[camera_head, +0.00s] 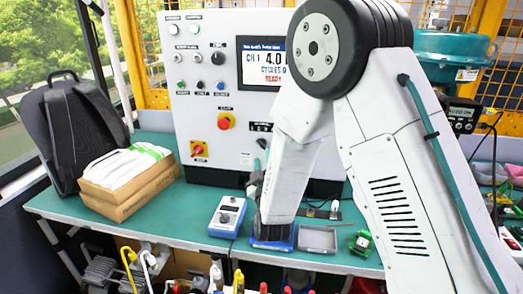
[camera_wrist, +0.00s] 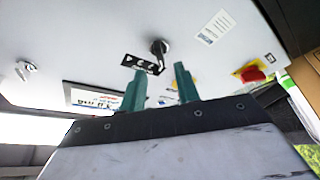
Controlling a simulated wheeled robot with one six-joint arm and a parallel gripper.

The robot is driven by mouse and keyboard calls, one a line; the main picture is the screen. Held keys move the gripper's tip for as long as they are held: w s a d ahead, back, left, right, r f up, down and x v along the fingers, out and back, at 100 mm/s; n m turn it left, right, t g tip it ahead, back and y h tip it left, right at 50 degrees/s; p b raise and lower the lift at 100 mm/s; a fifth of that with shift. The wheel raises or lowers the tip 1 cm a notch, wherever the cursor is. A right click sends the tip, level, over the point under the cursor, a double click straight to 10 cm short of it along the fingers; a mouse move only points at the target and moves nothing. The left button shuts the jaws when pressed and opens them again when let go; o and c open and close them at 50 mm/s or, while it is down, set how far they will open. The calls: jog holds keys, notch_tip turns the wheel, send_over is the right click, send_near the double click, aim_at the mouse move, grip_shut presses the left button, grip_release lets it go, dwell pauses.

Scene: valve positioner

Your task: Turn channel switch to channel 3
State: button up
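The black channel switch knob (camera_wrist: 160,46) sits on the white panel face in the wrist view, beside a small black label plate (camera_wrist: 143,64) whose marks are too small to read. In the head view the knob (camera_head: 262,143) shows small, just left of my arm. The display (camera_head: 262,62) reads CH 1, 4.0, with READY below, and my arm covers its right side. My gripper (camera_wrist: 160,67) is open, its two green fingers apart and empty. The knob appears beyond the fingertips, between their lines; contact is not visible. My gripper is mostly hidden by my arm in the head view.
The white control panel (camera_head: 206,110) carries other knobs, buttons, a red emergency button (camera_head: 225,122) and a red-yellow switch (camera_head: 198,149). On the green bench (camera_head: 170,215) stand a blue-white box (camera_head: 227,217), a grey tray (camera_head: 317,239), a cardboard box (camera_head: 125,195) and a backpack (camera_head: 75,130).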

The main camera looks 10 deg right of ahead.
aim_at(261, 146)
jog(key=x, duration=0.5)
jog(key=shift+w, duration=0.1)
grip_shut()
